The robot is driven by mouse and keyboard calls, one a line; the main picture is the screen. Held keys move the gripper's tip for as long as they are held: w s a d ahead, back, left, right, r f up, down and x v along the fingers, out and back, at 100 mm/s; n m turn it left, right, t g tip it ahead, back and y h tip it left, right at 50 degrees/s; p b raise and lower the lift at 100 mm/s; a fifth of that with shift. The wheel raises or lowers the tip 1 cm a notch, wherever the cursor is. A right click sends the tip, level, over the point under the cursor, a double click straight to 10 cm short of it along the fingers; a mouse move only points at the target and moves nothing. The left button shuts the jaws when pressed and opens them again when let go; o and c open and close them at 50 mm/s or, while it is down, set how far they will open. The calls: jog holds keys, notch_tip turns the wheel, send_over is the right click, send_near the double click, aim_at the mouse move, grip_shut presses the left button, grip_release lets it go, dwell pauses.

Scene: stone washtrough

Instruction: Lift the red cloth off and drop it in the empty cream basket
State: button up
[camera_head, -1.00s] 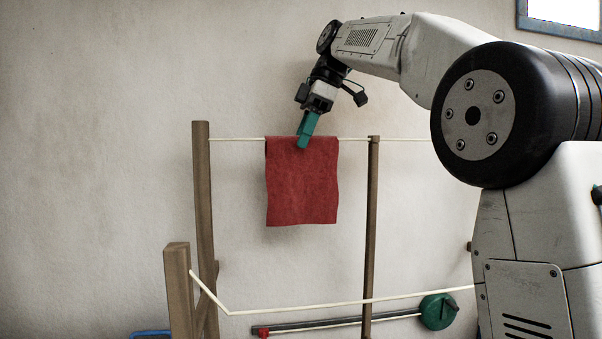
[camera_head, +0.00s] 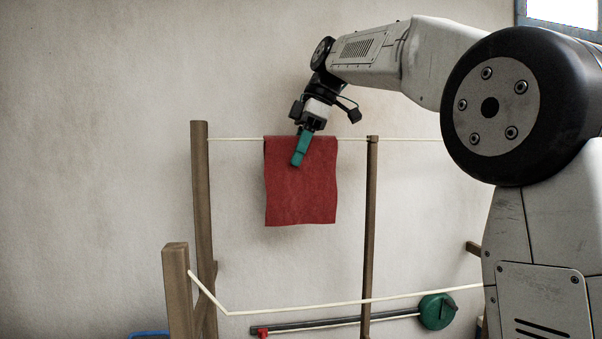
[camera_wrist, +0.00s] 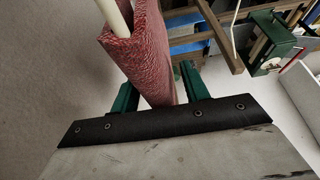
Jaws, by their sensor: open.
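The red cloth (camera_head: 301,195) hangs folded over the pale line between two wooden posts in the head view. My gripper (camera_head: 299,158) is at the cloth's upper part, just below the line, pointing down. In the wrist view the red cloth (camera_wrist: 152,55) drapes over the line and runs down between the two green fingers of my gripper (camera_wrist: 160,90). The fingers stand apart on either side of it, with a gap visible at the left finger. The cream basket cannot be made out in these frames.
A wooden post (camera_head: 203,200) stands left of the cloth and another post (camera_head: 370,220) right of it. A lower line (camera_head: 300,309) crosses in front. A dark bar with a green disc (camera_head: 437,311) lies low at right. The wall is close behind.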

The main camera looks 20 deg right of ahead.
jog(key=c, duration=0.8)
jog(key=shift+c, duration=0.2)
jog(key=shift+r, duration=0.15)
